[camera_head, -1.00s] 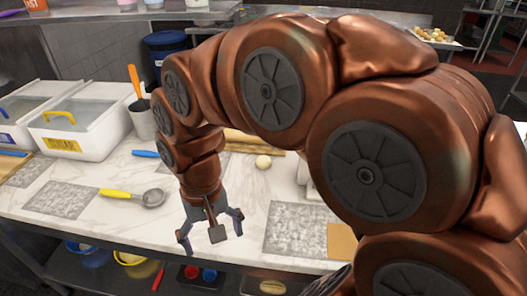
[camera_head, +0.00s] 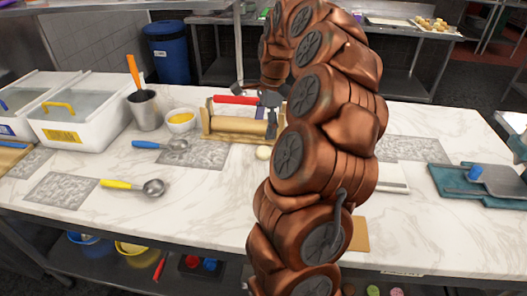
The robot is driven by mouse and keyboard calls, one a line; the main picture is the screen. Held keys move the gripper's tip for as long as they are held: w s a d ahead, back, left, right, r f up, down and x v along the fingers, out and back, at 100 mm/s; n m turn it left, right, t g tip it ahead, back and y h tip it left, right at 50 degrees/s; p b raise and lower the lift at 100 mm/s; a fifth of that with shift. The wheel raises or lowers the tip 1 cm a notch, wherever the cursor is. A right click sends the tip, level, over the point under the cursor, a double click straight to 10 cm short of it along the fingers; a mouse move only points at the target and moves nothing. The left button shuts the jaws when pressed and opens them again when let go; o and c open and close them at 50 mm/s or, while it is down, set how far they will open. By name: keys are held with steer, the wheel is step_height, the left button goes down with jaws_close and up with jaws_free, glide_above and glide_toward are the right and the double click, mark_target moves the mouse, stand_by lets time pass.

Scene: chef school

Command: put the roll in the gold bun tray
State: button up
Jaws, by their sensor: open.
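A small pale round ball (camera_head: 263,152), which may be the roll, sits on the marble counter in front of a wooden box. A tan-gold flat piece (camera_head: 361,236) shows partly behind my arm; I cannot tell whether it is the gold bun tray. Several golden buns (camera_head: 432,24) rest on a tray (camera_head: 411,22) on the far right bench. My gripper (camera_head: 269,112) is open, at the right end of the wooden box, above and beyond the ball. Its fingers are small and partly hidden by my arm.
A teal board (camera_head: 450,183) lies right.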

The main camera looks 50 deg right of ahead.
mark_target(264, 145)
steer(key=shift+s+d+f+m, duration=0.15)
steer(key=shift+d+m, duration=0.15)
steer(key=shift+d, duration=0.25)
steer(key=shift+f, duration=0.2)
steer(key=shift+w+a+f+p, duration=0.15)
steer(key=shift+f+p, duration=0.3)
steer(key=shift+f, duration=0.75)
steer(key=shift+w+a+f+p, duration=0.15)
steer(key=shift+f+p, duration=0.3)
steer(key=shift+f, duration=0.8)
steer(key=shift+w+a+f+p, duration=0.15)
steer(key=shift+f+p, duration=0.3)
steer(key=shift+f, duration=0.75)
steer(key=shift+c, duration=0.3)
steer(key=c, duration=1.3)
steer(key=shift+r, duration=0.1)
